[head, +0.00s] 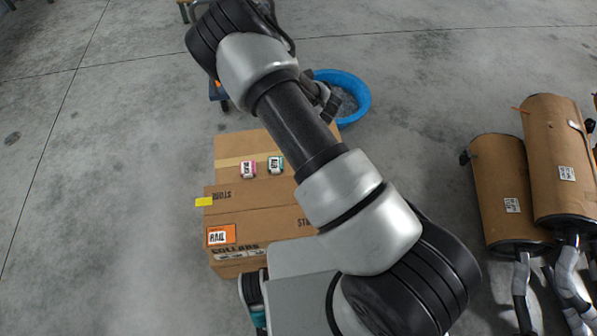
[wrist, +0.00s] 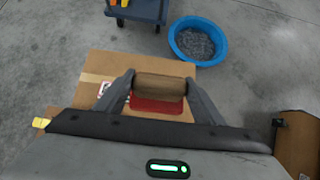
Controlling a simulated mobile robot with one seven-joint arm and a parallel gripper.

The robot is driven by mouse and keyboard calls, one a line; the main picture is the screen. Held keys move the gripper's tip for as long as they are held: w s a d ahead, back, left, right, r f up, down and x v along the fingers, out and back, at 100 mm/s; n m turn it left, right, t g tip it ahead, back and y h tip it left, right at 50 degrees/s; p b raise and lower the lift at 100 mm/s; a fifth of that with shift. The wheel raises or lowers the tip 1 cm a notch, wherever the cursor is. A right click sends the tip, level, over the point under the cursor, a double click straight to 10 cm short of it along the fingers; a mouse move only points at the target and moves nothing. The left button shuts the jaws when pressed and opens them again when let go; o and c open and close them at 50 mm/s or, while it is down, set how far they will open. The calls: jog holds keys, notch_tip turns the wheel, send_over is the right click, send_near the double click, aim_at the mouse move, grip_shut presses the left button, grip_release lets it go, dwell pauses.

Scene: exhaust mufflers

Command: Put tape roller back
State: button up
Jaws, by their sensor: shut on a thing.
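The tape roller (wrist: 160,88), a tan-brown roll with a red part below it, is in the wrist view. My gripper (wrist: 160,84) is shut on it, with one grey finger at each end of the roll. Behind it lies the top of a cardboard box (wrist: 97,68); I cannot tell the gap between them. In the head view my arm hides the tape roller and most of my gripper. The box (head: 235,200) shows there with printed sides.
A blue basin (head: 352,88) stands behind. Brown mufflers (head: 505,185) stand at right. A blue cart (wrist: 137,10) is at the back. The left floor is clear.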

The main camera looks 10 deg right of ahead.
jog(key=shift+w+a+f+b, duration=0.15)
jog(key=shift+w+f+b, duration=1.9)
jog(key=shift+f, duration=4.3)
jog(key=shift+w+a+f+b, duration=0.1)
jog(key=shift+w+f+b, duration=0.85)
jog(key=shift+f+b, duration=3.75)
jog(key=shift+w+a+f+b, duration=0.15)
jog(key=shift+w+f+b, duration=1.1)
jog(key=shift+f, duration=6.7)
jog(key=shift+w+f+p, duration=0.2)
jog(key=shift+w+p, duration=0.05)
jog(key=shift+p, duration=0.05)
jog(key=o, duration=1.3)
